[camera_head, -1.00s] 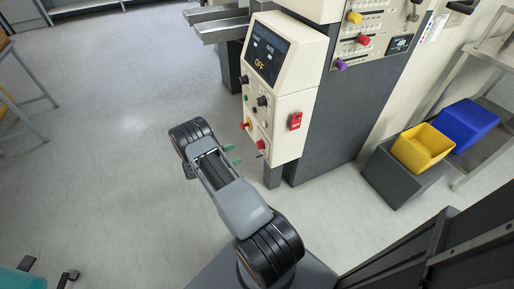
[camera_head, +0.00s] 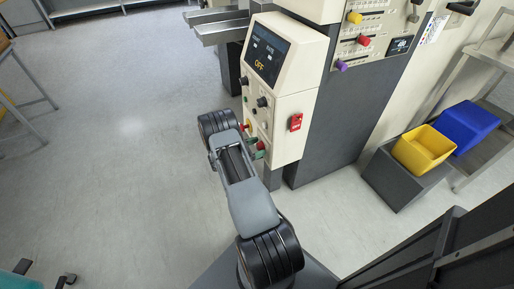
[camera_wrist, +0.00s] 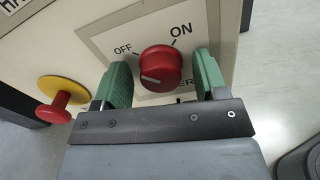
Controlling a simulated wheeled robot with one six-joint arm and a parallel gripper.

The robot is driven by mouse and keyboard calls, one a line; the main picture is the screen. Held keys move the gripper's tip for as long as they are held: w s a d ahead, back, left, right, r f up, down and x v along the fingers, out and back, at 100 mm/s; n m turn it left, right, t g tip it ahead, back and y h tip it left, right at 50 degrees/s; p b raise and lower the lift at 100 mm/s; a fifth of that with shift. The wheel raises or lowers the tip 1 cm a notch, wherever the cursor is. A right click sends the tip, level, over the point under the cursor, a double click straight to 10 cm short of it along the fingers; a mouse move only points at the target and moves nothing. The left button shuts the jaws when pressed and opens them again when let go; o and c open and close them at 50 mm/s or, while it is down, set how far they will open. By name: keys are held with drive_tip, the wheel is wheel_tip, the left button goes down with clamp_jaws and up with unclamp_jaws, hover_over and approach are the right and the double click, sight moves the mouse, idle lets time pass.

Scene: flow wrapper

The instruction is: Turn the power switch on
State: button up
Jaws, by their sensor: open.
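The power switch is a red round knob (camera_wrist: 161,66) on the machine's panel, with OFF printed at its upper left and ON at its upper right. A white mark on the knob's face lies toward its lower left. My gripper (camera_wrist: 164,82) is open, with one green finger on each side of the knob; I cannot tell whether either touches it. In the head view my gripper (camera_head: 254,148) is at the low front of the control cabinet (camera_head: 290,140), partly hiding the knob. The cabinet's screen (camera_head: 267,55) reads OFF.
A red mushroom button on a yellow base (camera_wrist: 61,104) sits left of the knob. A red device (camera_head: 296,122) is on the cabinet's side. A yellow bin (camera_head: 424,148) and a blue bin (camera_head: 466,124) stand at the right.

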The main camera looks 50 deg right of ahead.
drive_tip(key=c, duration=0.9)
drive_tip(key=shift+f+m, duration=0.1)
drive_tip(key=shift+m, duration=0.2)
drive_tip(key=m+b, duration=0.3)
drive_tip(key=shift+s+f+m, duration=0.1)
drive_tip(key=shift+f+m, duration=0.05)
drive_tip(key=shift+m, duration=0.25)
drive_tip(key=m+b, duration=0.4)
drive_tip(key=m, duration=0.1)
drive_tip(key=shift+a+f, duration=0.1)
drive_tip(key=m+b, duration=0.5)
drive_tip(key=m, duration=0.1)
drive_tip(key=shift+s+f+b, duration=0.1)
drive_tip(key=shift+f+b, duration=0.05)
drive_tip(key=shift+b, duration=0.25)
drive_tip(key=shift+m+b, duration=1.05)
drive_tip(key=shift+m, duration=0.15)
